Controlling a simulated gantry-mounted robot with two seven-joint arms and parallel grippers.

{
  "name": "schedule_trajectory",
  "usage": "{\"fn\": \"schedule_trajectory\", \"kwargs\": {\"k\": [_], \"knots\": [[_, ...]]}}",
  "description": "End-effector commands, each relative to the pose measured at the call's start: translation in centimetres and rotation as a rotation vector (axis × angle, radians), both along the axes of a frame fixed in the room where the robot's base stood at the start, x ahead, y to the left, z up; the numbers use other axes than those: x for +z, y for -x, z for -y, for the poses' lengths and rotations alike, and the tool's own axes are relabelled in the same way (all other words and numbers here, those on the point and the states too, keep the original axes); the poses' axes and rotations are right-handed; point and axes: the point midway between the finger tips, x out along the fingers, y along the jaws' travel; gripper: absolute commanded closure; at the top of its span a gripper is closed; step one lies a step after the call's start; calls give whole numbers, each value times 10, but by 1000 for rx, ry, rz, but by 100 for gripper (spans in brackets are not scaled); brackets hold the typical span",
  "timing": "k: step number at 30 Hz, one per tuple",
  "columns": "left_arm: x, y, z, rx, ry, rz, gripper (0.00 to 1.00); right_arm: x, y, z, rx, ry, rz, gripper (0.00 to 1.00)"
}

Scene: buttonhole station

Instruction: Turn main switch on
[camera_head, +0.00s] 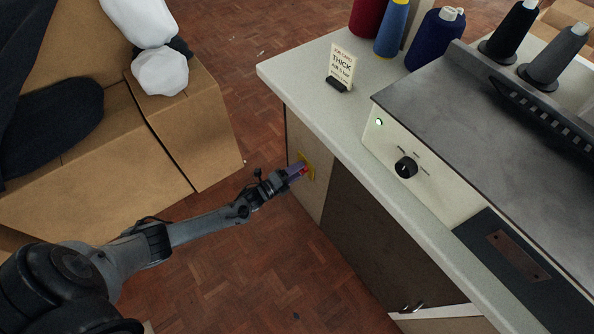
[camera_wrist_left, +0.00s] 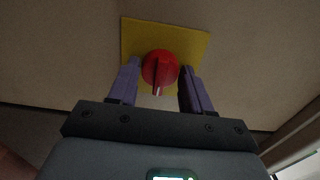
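The main switch is a red rotary knob (camera_wrist_left: 160,70) on a yellow square plate (camera_wrist_left: 190,40), fixed to the side of the cabinet. In the left wrist view the knob's raised grip points down toward the gripper. In the head view the left gripper (camera_head: 298,172) is at the yellow plate (camera_head: 309,165), hiding most of the knob. My right gripper is not in view.
The cabinet's worktop (camera_head: 310,100) overhangs just above my left gripper. It carries a job card (camera_head: 341,65), thread cones (camera_head: 433,40) and the grey machine (camera_head: 470,90) with a black dial (camera_head: 405,167). Cardboard boxes (camera_head: 190,130) stand at left.

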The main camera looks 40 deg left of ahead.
Motion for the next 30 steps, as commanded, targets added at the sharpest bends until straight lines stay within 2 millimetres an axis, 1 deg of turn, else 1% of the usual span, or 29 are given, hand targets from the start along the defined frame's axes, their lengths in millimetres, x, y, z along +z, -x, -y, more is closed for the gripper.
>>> {"fn": "schedule_trajectory", "kwargs": {"k": [1, 3, 4, 12, 16, 20, 30], "knots": [[0, 0, 0, 0, 0, -1, 42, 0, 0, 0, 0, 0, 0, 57], [0, 0, 0, 0, 1, 0, 31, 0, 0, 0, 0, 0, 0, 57], [0, 0, 0, 0, 1, 0, 29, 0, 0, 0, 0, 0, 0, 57], [0, 0, 0, 0, 2, 0, 29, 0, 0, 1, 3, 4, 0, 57], [1, 6, -1, 0, 2, -1, 29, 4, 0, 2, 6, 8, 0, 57], [2, 21, -5, 0, 1, -3, 29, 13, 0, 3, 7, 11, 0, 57], [2, 78, -19, 0, 2, -4, 29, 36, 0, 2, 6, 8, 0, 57]]}}
